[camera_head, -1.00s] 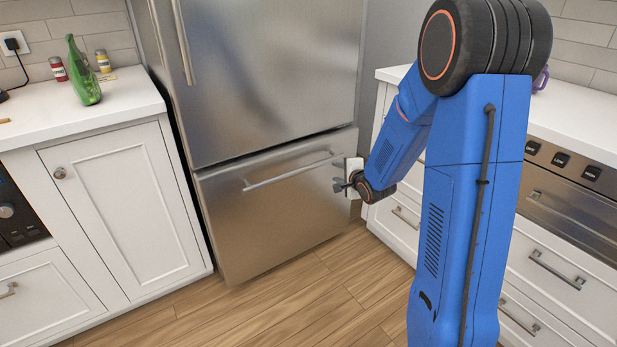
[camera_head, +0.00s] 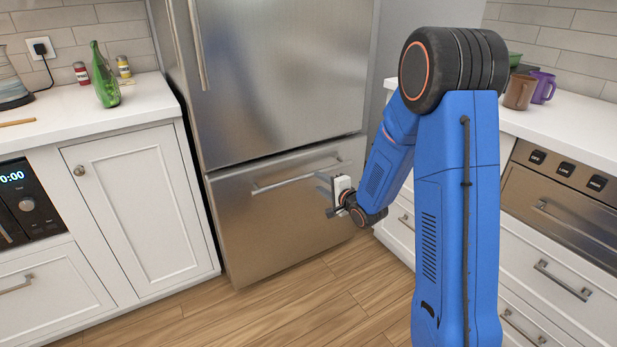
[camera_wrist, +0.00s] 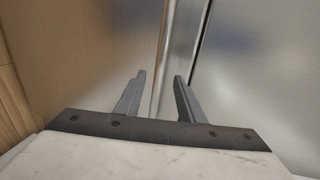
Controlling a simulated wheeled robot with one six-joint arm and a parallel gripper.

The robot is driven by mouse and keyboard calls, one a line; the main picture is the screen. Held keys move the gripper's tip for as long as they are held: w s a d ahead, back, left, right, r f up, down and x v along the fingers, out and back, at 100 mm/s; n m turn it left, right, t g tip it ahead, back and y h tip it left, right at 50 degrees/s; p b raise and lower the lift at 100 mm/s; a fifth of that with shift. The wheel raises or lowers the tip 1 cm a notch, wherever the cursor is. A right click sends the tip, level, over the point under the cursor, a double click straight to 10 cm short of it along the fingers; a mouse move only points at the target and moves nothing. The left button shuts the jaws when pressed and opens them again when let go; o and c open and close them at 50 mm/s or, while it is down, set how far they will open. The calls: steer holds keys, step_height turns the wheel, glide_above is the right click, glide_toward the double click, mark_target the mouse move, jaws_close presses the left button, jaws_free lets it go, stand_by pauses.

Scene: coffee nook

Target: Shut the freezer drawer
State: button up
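The freezer drawer (camera_head: 270,235) is the steel lower front of the fridge, with a long bar handle (camera_head: 285,184) near its top. It looks nearly flush with the door above; I cannot tell whether it is fully shut. My gripper (camera_head: 327,196) is in front of the drawer's right half, just below the handle's right part. In the wrist view my gripper (camera_wrist: 160,78) has its two fingers apart with nothing clamped. The handle (camera_wrist: 166,45) shows beyond and between the fingertips; contact cannot be made out. A dark seam runs beside the drawer front (camera_wrist: 100,50).
The upper fridge door (camera_head: 280,80) is above the drawer. White cabinets stand left (camera_head: 130,200) and right (camera_head: 560,270). A green bottle (camera_head: 104,80) is on the left counter; mugs (camera_head: 519,92) are on the right one. The wooden floor (camera_head: 290,305) before the drawer is clear.

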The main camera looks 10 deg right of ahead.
mark_target(310, 177)
steer(key=x, duration=0.9)
steer(key=shift+w+a, duration=0.1)
steer(key=shift+w, duration=0.15)
steer(key=shift+c, duration=0.3)
jaws_close()
